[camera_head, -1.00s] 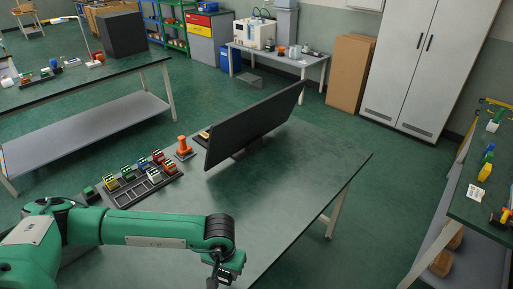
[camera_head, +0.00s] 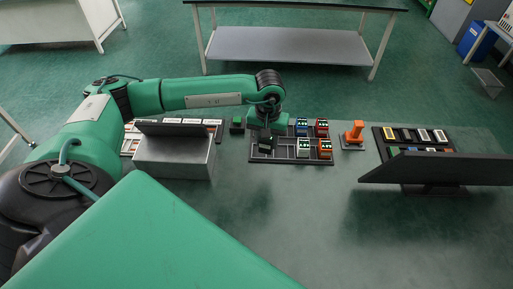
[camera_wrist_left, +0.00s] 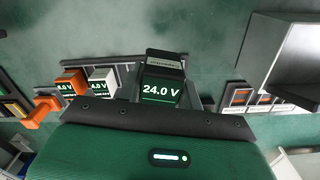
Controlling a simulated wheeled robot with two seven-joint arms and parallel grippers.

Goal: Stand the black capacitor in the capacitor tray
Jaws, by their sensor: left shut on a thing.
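The black capacitor (camera_wrist_left: 162,88) shows "24.0 V" on its face in the left wrist view. My left gripper (camera_head: 266,134) is shut on it. In the head view the gripper is over the left part of the capacitor tray (camera_head: 287,158) and hides some of it. The held capacitor is a small dark shape (camera_head: 265,144) there; I cannot tell whether it touches the tray. My right gripper is not in view.
A grey box (camera_head: 174,158) stands left of the tray, with a small green block (camera_head: 237,125) between them. An orange part (camera_head: 354,133) stands right of the tray. A monitor (camera_head: 437,169) and another tray of parts are further right. The table front is clear.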

